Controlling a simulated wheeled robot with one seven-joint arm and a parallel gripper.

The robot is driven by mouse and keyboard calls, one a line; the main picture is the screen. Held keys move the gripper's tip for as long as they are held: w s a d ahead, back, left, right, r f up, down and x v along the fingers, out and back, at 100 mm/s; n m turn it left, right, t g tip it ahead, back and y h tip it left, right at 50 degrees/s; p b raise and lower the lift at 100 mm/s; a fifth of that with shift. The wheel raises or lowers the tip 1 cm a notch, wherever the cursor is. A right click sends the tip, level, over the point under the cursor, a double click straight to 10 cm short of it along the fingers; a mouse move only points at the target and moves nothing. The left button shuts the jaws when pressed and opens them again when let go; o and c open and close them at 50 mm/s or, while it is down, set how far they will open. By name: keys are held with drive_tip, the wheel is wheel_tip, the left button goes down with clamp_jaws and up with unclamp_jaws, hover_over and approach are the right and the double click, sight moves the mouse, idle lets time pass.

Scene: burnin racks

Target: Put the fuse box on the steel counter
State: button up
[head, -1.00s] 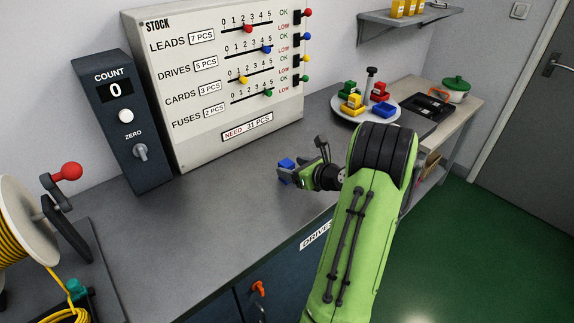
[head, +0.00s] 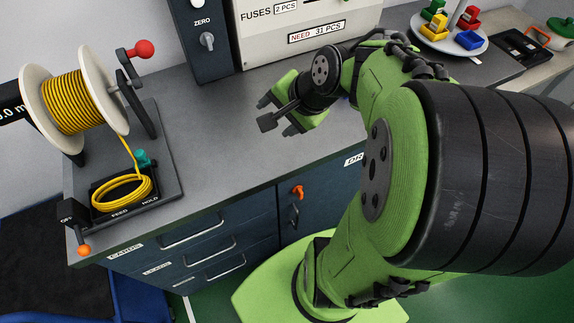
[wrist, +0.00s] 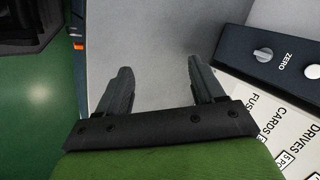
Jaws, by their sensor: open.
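The steel counter (head: 225,135) is the grey worktop along the wall. I cannot pick out a fuse box for certain. A small blue box stood by my gripper in the earlier head view; my arm now covers most of that spot. Small red, yellow, green and blue boxes sit on a round tray (head: 425,42) at the upper right; none has a readable label.
A yellow cable reel (head: 75,103) with a red-knobbed crank stands at the counter's left end. The dark count box (head: 205,45) and the stock board (head: 300,55) stand at the back. Drawers (head: 190,240) are below the front edge. The counter's left middle is clear.

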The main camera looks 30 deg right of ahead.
drive_tip(key=s+a+r+n+h, duration=0.1)
drive_tip(key=s+a+n, duration=0.2)
drive_tip(key=s+n, duration=0.3)
drive_tip(key=s+a+r+n+g+h, duration=0.1)
drive_tip(key=s+a+n, duration=0.3)
drive_tip(key=s+n, duration=0.3)
drive_tip(key=shift+s+r+n, duration=0.25)
drive_tip(key=shift+r+n, duration=0.05)
drive_tip(key=shift+n, duration=0.1)
wheel_tip(320, 180, up, 4)
drive_tip(key=p, duration=0.4)
drive_tip(key=shift+r, duration=0.1)
drive_tip(key=shift+d, duration=0.1)
